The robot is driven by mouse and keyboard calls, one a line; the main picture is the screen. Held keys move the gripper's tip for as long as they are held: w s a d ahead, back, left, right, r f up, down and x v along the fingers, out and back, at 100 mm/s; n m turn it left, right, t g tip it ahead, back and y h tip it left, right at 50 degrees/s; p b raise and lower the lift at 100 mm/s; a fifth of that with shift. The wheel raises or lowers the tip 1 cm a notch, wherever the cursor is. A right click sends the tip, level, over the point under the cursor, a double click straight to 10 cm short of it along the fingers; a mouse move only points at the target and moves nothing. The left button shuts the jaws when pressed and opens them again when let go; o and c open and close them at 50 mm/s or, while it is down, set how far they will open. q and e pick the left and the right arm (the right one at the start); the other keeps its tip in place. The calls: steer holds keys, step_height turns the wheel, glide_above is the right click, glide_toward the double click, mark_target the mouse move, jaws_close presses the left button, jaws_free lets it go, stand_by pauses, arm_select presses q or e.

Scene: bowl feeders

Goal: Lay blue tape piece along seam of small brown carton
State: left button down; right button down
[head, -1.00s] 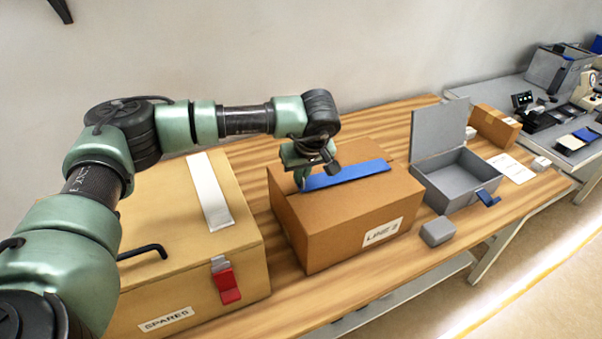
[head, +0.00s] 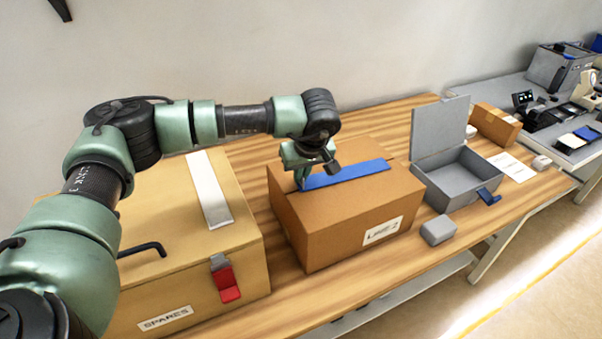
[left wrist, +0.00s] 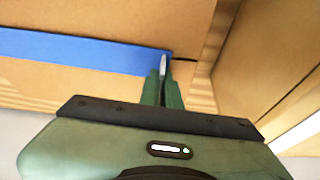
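The brown carton (head: 330,228) labelled LINE 2 stands on the wooden bench. The blue tape piece (head: 350,174) lies lengthwise across its top. My left gripper (head: 302,182) is at the tape's left end, low over the carton top. In the left wrist view the fingers (left wrist: 163,72) are nearly together at the end of the blue tape (left wrist: 80,50) and look shut on it. A thin dark seam line continues on the carton top (left wrist: 190,35) beyond that end, roughly in line with the tape. My right gripper is not in view.
A tan SPARES box (head: 180,270) with a white strip and red latch stands left of the carton. An open grey box (head: 440,190) and a small grey block (head: 438,231) are to its right. A smaller taped brown carton (head: 494,125) stands farther back.

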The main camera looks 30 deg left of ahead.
arm_select(q)
steer(key=shift+f, duration=0.15)
steer(key=c, duration=1.6)
jaws_free()
steer(key=shift+o, duration=0.2)
steer(key=b+v, duration=0.2)
steer(key=v, duration=0.6)
steer(key=shift+w, duration=0.1)
